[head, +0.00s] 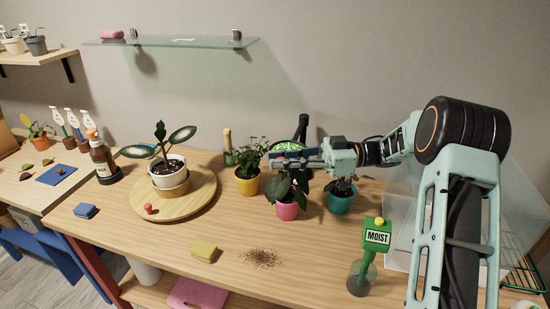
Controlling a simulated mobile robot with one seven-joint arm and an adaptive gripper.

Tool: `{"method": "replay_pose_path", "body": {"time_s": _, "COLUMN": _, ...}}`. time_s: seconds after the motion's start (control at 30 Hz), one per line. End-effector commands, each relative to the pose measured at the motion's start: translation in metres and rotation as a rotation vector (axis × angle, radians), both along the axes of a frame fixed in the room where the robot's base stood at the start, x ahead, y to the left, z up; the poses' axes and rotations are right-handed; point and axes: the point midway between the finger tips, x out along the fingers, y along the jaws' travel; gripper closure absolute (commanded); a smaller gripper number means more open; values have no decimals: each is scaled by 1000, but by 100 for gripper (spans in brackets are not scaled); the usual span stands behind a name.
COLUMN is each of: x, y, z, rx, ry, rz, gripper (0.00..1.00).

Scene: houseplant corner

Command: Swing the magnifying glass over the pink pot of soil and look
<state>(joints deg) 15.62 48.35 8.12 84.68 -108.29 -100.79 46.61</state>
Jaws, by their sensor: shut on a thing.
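The pink pot (287,211) stands on the wooden table, below my gripper. A dark-leaved plant (283,187) rises from it, and its soil is hidden from this view. My gripper (292,155) reaches in from the right, above this plant, with its jaws shut at a dark-rimmed piece. That piece seems to be the magnifying glass (286,146), with bright green showing in its lens. A black upright post (303,127) stands behind the jaws and may be its stand. The exact grip is too small to make out.
A yellow pot (247,184) and a teal pot (341,201) stand close on either side of the pink pot. A green MOIST sign (376,240) stands front right. Spilled soil (261,258) and a yellow sponge (204,251) lie in front. The front middle is mostly clear.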

Motion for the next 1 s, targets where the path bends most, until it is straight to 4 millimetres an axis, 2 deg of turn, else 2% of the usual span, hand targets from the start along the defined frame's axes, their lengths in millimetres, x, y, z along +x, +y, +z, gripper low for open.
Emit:
{"method": "replay_pose_path", "body": {"time_s": 0.5, "x": 0, "y": -2, "z": 1, "rx": 1, "ry": 0, "rz": 8, "gripper": 100}}
{"method": "replay_pose_path", "body": {"time_s": 0.53, "x": 0, "y": -2, "z": 1, "rx": 1, "ry": 0, "rz": 8, "gripper": 81}}
{"method": "replay_pose_path", "body": {"time_s": 0.67, "x": 0, "y": -2, "z": 1, "rx": 1, "ry": -1, "rz": 8, "gripper": 68}}
{"method": "replay_pose_path", "body": {"time_s": 1.0, "x": 0, "y": -2, "z": 5, "rx": 0, "ry": -2, "rz": 8, "gripper": 68}}
